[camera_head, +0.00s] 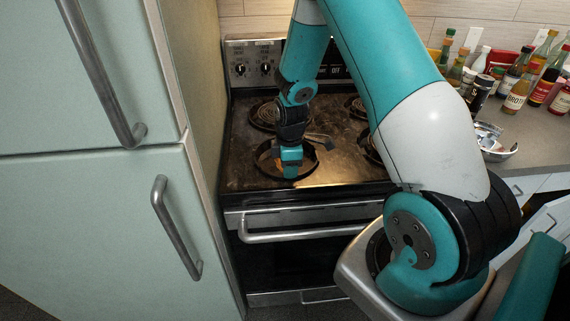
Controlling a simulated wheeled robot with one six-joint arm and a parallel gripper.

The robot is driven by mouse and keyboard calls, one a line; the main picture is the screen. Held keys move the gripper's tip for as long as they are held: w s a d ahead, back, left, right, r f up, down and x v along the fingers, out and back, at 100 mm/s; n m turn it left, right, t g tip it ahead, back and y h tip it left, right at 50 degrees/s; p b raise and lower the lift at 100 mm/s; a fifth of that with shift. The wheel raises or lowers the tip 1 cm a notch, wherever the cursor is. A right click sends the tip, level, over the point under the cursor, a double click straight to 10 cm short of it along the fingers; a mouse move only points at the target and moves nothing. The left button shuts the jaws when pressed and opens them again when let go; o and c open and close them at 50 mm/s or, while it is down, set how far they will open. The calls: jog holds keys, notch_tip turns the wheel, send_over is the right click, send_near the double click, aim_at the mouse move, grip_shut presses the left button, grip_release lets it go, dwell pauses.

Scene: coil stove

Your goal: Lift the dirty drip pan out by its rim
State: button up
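The front-left burner place on the stove (345,172) shows a dark round opening with no coil seen over it. The dirty drip pan (269,163) appears as a dark, brownish bowl there, with its rim partly hidden behind my gripper. My gripper (291,174) points down from above at the near middle part of this burner place. Its fingertips are small and dark against the pan, so I cannot tell whether they are apart, shut, or touching the rim.
Coil burners (266,115) sit at the back left and on the right, partly behind my arm. A tall pale green cabinet (95,230) closes off the left side. Bottles (517,92) and a foil-like dish (494,142) stand on the right counter. The oven handle (300,234) juts out in front.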

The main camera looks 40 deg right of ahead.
jog(key=shift+f+b, duration=1)
jog(key=shift+f, duration=0.4)
jog(key=shift+r, duration=0.15)
jog(key=shift+c, duration=0.4)
grip_shut()
jog(key=shift+s+a, duration=0.15)
jog(key=shift+s, duration=0.05)
dwell(0.9)
jog(key=shift+p, duration=0.3)
jog(key=shift+w+r+p, duration=0.2)
jog(key=shift+r+p, duration=2.4)
jog(key=shift+r, duration=0.9)
